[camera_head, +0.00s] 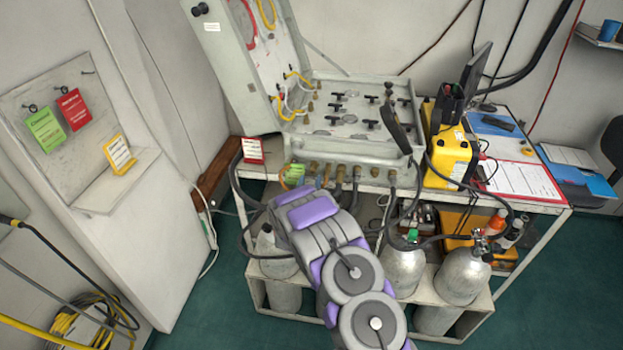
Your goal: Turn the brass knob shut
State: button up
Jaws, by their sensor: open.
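The diver air panel (345,148) is an open grey case on a bench, with black T-handles and small knobs on its face. Several brass-coloured fittings (322,168) line its front edge, above my arm. They are too small to tell which one is the brass knob or how far it is turned. My purple and grey arm rises from the bottom centre towards the front of the bench. I cannot make out any fingertips of my gripper; they seem hidden beyond the arm's far end.
A yellow case (449,160) and a clipboard (520,180) are right of the panel. A red card (253,150) stands at its left. Hoses hang in front.

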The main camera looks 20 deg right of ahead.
aim_at(313, 172)
jog(key=shift+b+x, duration=0.3)
jog(key=shift+x, duration=1.5)
jog(key=shift+f, duration=0.1)
jog(key=shift+c, duration=0.3)
grip_shut()
